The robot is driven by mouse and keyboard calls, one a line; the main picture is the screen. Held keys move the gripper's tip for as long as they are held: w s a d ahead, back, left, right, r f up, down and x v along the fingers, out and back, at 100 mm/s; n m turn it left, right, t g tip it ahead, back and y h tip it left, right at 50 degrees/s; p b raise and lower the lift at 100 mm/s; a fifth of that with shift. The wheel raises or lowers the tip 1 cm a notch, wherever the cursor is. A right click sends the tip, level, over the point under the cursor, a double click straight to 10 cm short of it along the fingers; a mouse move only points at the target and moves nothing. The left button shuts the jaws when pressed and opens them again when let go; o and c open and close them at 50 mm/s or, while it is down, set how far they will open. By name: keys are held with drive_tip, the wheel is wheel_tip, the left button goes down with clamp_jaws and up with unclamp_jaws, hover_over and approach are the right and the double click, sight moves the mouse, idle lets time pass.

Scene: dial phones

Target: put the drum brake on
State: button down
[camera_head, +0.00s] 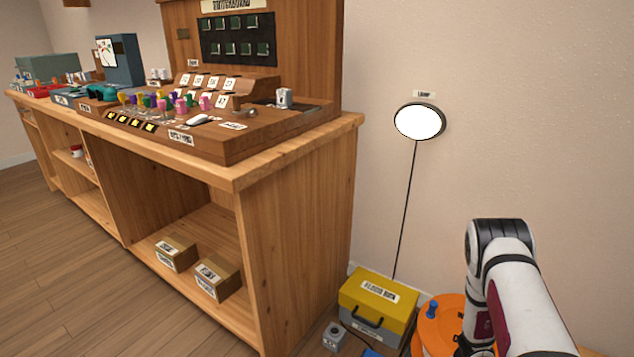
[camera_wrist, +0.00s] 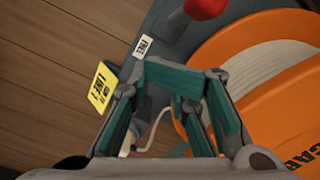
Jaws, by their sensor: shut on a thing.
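The drum is orange, on the floor at the lower right of the head view (camera_head: 440,318), partly hidden by my arm. In the wrist view its orange face (camera_wrist: 270,95) and pale hub fill the right side. A red knob (camera_wrist: 205,6) shows at the top edge, above a grey part with a "FREE" label (camera_wrist: 143,46); I cannot tell if it is the brake. My gripper (camera_wrist: 172,82) has its teal fingers close together, left of the drum and below the knob, apart from it. What it grips is hidden between the fingers.
A yellow tag (camera_wrist: 103,86) is beside the left finger; a pale bent cord (camera_wrist: 155,130) shows below. In the head view a yellow-lidded box (camera_head: 378,299) stands left of the drum. A wooden bench (camera_head: 290,150) and a wall lamp (camera_head: 419,121) are farther off.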

drive_tip(key=r+p, duration=0.1)
drive_tip(key=r, duration=0.2)
drive_tip(key=d+r+p, duration=0.1)
drive_tip(key=r, duration=0.1)
drive_tip(key=shift+s+r+p, duration=0.1)
drive_tip(key=shift+s+p, duration=0.2)
drive_tip(key=shift+s, duration=0.05)
drive_tip(key=shift+w+r, duration=0.1)
